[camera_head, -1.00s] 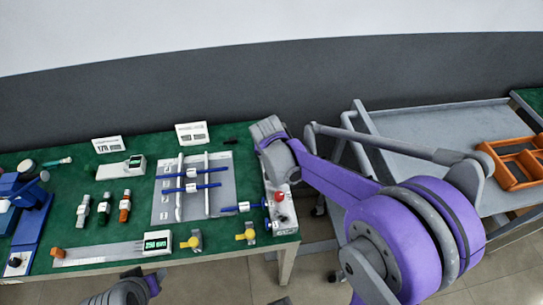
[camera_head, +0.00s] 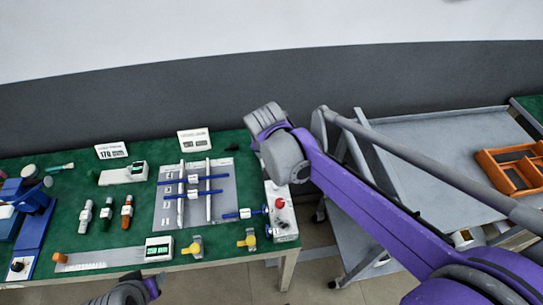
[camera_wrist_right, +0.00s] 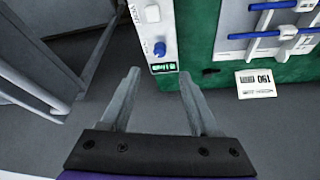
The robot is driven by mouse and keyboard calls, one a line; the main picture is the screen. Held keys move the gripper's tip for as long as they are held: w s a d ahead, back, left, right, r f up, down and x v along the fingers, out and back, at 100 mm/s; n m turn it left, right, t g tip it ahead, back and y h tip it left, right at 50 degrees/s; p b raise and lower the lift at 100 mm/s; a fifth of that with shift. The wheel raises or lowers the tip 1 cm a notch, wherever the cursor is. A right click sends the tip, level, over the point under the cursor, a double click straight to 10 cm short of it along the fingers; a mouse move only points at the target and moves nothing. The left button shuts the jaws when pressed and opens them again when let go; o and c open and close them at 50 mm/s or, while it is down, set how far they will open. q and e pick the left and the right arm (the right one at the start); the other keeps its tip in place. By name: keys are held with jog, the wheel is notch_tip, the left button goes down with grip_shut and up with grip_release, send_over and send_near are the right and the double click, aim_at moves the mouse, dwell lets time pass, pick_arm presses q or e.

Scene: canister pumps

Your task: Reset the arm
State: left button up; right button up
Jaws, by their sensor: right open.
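My right arm (camera_head: 370,205) reaches in from the lower right in the head view. Its grey end (camera_head: 275,150) is above the back right corner of the green table; no fingers show there. In the right wrist view my right gripper (camera_wrist_right: 160,78) is open, with nothing between its two grey fingers. The fingertips lie in line with the near end of a white box with a blue knob (camera_wrist_right: 159,49), apparently not touching it. A grey and purple part of my left arm (camera_head: 130,290) shows at the bottom edge; its gripper is out of view.
The green table (camera_head: 85,180) holds a grey plate with blue rods (camera_head: 228,210), a control box with a red button (camera_head: 283,225), several small canisters and two cards. A grey cart (camera_head: 425,135) with an orange tray (camera_head: 512,175) stands right.

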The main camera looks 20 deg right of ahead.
dwell(0.5)
jog(key=s+a+f+n+y, duration=0.1)
jog(key=s+f+n, duration=0.1)
jog(key=s, duration=0.7)
jog(key=s+a+f+n+t+y, duration=0.1)
jog(key=s+n, duration=0.3)
jog(key=s, duration=0.5)
jog(key=shift+s+a+f, duration=0.25)
jog(key=shift+a+f, duration=0.05)
jog(key=shift+f, duration=0.4)
